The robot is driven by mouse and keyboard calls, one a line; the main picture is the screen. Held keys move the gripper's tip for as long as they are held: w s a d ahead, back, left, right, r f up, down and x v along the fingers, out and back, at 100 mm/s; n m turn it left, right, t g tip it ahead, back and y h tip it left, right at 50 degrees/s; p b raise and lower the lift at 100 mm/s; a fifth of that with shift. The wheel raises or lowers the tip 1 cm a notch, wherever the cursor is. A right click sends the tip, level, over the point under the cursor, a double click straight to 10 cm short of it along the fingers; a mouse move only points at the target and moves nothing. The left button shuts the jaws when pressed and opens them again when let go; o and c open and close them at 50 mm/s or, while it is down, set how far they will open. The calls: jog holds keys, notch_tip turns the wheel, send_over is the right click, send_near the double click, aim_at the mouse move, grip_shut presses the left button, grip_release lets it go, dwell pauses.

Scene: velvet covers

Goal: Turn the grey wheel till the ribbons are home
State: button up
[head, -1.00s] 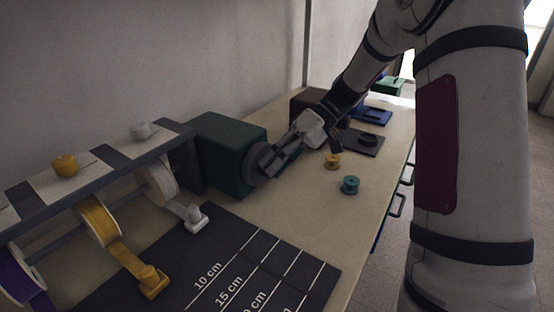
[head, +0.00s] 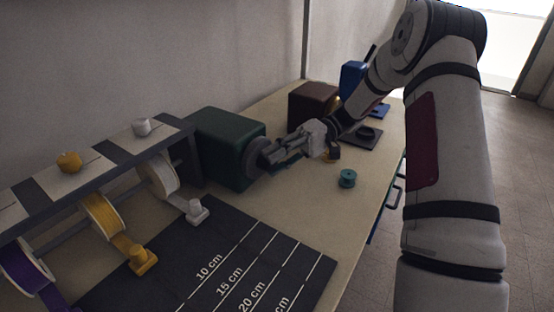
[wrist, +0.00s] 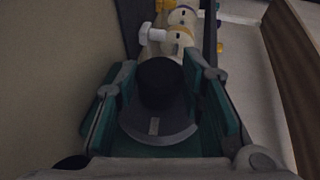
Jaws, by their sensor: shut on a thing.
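The grey wheel (head: 256,158) is on the near right side of the dark green box (head: 222,143). My gripper (head: 270,158) is shut on it; the wrist view shows a finger on each side of the wheel's dark hub (wrist: 160,84), with the grey disc (wrist: 155,128) below. The rack holds a purple ribbon spool (head: 22,274), a yellow spool (head: 103,216) and a white spool (head: 162,177). The yellow end tab (head: 143,260) lies out on the dark mat. The white tab (head: 197,212) sits closer to its spool. The purple end is cut off.
The measuring mat (head: 262,262) has centimetre lines. A yellow knob (head: 69,162) and a white knob (head: 141,127) top the rack. A teal spool (head: 348,178) stands on the bench right of my gripper. Brown (head: 313,100) and blue (head: 353,78) boxes stand behind.

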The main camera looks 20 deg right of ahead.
dwell(0.3)
jog(key=o, duration=1.1)
jog(key=shift+o, duration=0.2)
jog(key=v, duration=1.2)
jog(key=shift+f, duration=0.1)
